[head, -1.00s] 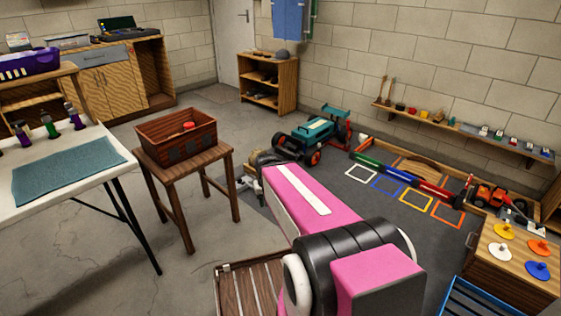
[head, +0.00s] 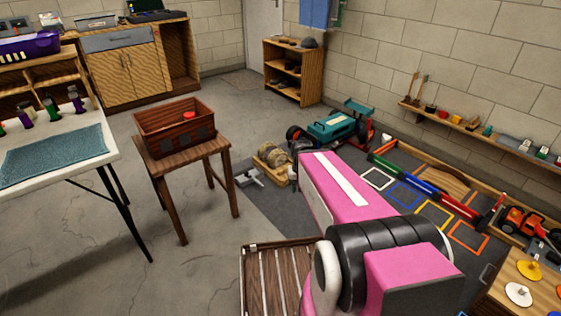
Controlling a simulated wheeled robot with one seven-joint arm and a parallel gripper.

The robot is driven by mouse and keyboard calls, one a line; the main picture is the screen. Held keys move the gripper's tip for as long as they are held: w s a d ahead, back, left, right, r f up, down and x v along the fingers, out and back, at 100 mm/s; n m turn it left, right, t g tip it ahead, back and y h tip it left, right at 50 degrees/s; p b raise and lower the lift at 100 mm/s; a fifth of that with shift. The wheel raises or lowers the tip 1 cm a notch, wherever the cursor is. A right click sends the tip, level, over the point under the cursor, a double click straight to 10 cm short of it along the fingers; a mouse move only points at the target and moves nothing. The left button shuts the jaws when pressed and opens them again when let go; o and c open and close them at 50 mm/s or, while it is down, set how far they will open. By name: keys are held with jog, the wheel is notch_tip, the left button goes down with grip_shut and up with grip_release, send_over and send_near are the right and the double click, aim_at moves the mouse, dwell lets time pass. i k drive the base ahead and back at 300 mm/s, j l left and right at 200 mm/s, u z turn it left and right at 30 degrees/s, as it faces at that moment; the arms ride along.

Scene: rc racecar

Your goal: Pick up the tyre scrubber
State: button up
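I cannot make out the tyre scrubber for certain. Two upright wooden-handled tools (head: 413,87) stand at the left end of the wall shelf; their heads are too small to identify. My pink arm reaches forward over the floor. My grey gripper (head: 248,178) shows small beyond its far end, low to the right of the wooden stool, and looks open and empty. A tan, rounded object on a wooden base (head: 272,158) shows beside it, partly hidden by my arm; I cannot tell what it is.
A wooden stool (head: 181,160) carries a brown crate (head: 172,132) holding something red-topped. A white table (head: 98,174) with bottles and a teal cloth (head: 55,155) stands left. The teal racecar (head: 332,129) is behind my arm. Floor at lower left is clear.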

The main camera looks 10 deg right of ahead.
aim_at(487, 132)
jog(key=z, duration=1.85)
jog(key=i+j, duration=0.1)
jog(key=i, duration=0.6)
jog(key=i+j+z, duration=0.1)
jog(key=i, duration=0.6)
jog(key=i+j, duration=0.15)
jog(key=i, duration=0.5)
